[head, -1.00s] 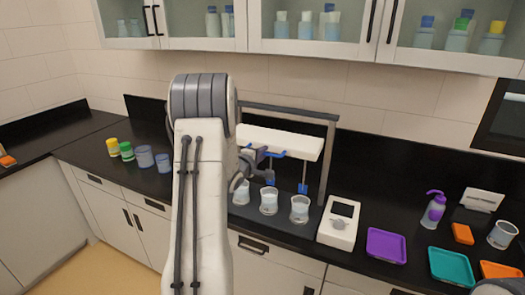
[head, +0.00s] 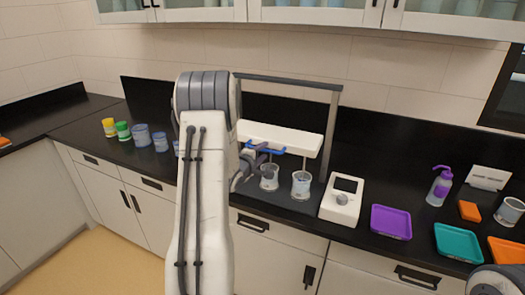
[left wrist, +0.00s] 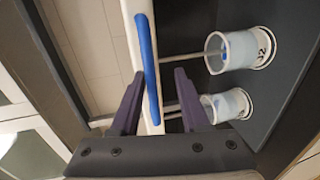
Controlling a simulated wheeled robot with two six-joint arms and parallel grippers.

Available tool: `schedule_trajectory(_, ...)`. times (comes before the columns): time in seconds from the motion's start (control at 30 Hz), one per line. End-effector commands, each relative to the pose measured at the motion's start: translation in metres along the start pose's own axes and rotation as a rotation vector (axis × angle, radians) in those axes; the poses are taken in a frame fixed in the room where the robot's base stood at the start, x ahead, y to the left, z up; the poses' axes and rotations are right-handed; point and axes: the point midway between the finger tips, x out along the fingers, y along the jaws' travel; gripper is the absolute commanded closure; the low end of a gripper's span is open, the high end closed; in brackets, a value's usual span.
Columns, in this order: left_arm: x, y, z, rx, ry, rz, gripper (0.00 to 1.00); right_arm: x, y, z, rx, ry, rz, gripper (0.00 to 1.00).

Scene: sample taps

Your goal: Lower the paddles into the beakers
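The stirrer's white head (head: 290,139) sits low on its grey frame (head: 333,120), with a blue handle bar (head: 265,150) along its front. In the left wrist view, thin shafts (left wrist: 185,56) run from the head into the beakers, and a blue paddle shows inside the beaker marked 2 (left wrist: 240,48). Two beakers show in the head view, a middle one (head: 269,178) and a right one (head: 301,187); my arm hides any further left. My left gripper (left wrist: 158,75) has its fingers apart, either side of the blue bar (left wrist: 148,50).
A white device with a dial (head: 341,201) stands right of the beakers, then a purple tray (head: 391,222), a teal tray (head: 464,243) and a purple-topped bottle (head: 439,187). Several coloured jars (head: 123,131) stand at the left. Cupboards hang above.

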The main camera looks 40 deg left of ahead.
Motion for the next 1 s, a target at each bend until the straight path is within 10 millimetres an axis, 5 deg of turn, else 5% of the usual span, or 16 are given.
schedule_trajectory(0.33,-0.008,0.003,-0.001,0.003,0.001,0.009,0.55,0.003,0.000,0.000,0.000,0.000,0.000,0.50)
schedule_trajectory(0.73,-0.082,0.001,-0.001,0.002,0.003,0.007,0.55,0.022,0.002,0.001,-0.001,0.000,0.000,0.50)
schedule_trajectory(1.0,-0.104,0.002,-0.001,0.001,0.001,0.006,0.55,0.024,0.002,0.001,0.000,0.000,0.000,0.50)
